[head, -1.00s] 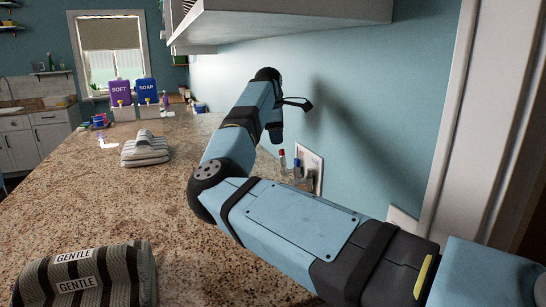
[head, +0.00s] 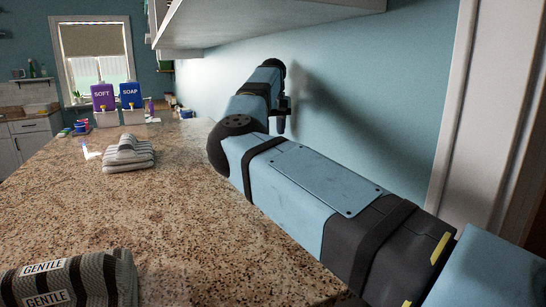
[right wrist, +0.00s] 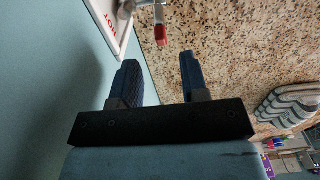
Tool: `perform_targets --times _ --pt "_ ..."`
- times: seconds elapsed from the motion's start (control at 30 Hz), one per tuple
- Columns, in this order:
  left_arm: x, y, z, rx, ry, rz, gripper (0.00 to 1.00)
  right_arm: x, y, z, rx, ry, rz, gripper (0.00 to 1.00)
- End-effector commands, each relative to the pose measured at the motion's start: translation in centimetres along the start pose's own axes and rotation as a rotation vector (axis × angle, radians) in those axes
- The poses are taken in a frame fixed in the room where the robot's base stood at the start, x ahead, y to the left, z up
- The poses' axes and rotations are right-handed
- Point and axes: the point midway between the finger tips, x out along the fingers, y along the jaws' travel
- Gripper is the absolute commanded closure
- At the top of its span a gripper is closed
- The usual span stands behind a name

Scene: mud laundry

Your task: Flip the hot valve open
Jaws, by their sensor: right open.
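The hot valve shows in the right wrist view as a red-tipped lever (right wrist: 161,35) on a grey metal fitting. Beside it is a white wall plate (right wrist: 104,14) marked HOT in red. My right gripper (right wrist: 157,58) is open, its two blue fingers apart and empty. The red tip lies just beyond the gap between the fingertips, with no contact visible. In the head view my right gripper (head: 281,122) is near the blue wall, partly hidden by my own arm. That arm also hides the valve there. My left gripper is not in view.
The granite counter (head: 185,205) runs along the wall and is mostly clear. Striped folded towels (head: 128,155) lie on it, and a striped bundle labelled GENTLE (head: 95,275) lies in front. SOFT (head: 104,97) and SOAP (head: 131,95) dispensers stand behind. A cabinet (head: 260,20) overhangs the counter.

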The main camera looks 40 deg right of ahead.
Motion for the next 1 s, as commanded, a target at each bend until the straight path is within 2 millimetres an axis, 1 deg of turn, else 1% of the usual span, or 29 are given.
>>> perform_targets --times 0.03,0.2,0.3,0.4,0.6,0.83,0.87,0.9,0.97,1.0 --pt "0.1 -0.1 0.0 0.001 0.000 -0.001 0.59 1.3 0.0 0.0 0.000 -0.003 0.001 0.59" --pt "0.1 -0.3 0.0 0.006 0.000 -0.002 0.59 4.7 0.0 0.0 -0.001 -0.001 0.001 0.59" --pt "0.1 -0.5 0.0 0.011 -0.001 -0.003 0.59 6.3 0.0 0.0 0.000 -0.001 0.002 0.59" --pt "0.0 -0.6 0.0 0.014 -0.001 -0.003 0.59 7.5 0.0 0.0 -0.001 0.000 0.001 0.59" --pt "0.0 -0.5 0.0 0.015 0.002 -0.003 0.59 8.4 0.0 0.0 -0.001 0.001 0.001 0.59" --pt "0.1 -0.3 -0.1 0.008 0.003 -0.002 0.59 8.5 0.0 0.0 -0.002 0.001 0.001 0.59" --pt "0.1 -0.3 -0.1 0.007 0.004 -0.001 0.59 8.5 0.0 0.0 -0.002 0.001 0.001 0.64" --pt "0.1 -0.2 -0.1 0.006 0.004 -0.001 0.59 8.5 0.0 0.0 -0.002 0.001 0.001 0.73" --pt "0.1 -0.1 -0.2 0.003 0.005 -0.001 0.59 8.5 0.0 0.0 -0.002 0.001 0.001 0.86" --pt "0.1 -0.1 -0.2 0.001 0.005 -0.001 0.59 8.5 0.0 0.0 -0.002 0.001 0.001 0.96"
